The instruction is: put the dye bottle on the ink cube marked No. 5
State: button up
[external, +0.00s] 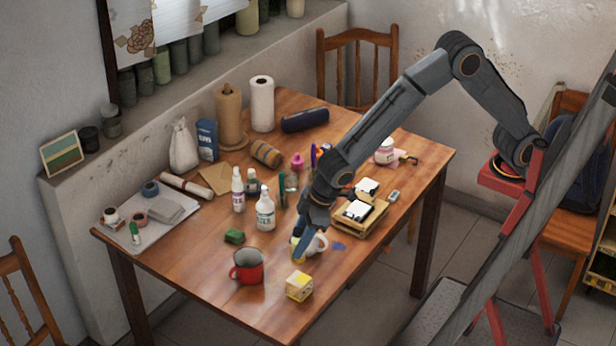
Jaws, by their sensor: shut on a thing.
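A yellow cube with a pale label (299,286) stands near the table's front edge, just below the gripper in the picture. The numbers on the cubes are too small to read.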

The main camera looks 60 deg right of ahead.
aim_at(298, 266)
jog(key=shift+f+p, duration=0.8)
jog(key=shift+f, duration=2.95)
jog(key=shift+f, duration=0.1)
jog(key=shift+f, duration=0.1)
jog(key=o, duration=1.2)
jog(key=shift+c, duration=0.2)
jog(key=shift+r, duration=0.5)
jog(key=b+v, duration=0.2)
jog(key=v, duration=0.9)
jog(key=shift+r, duration=0.15)
jog(key=shift+s+d, duration=0.1)
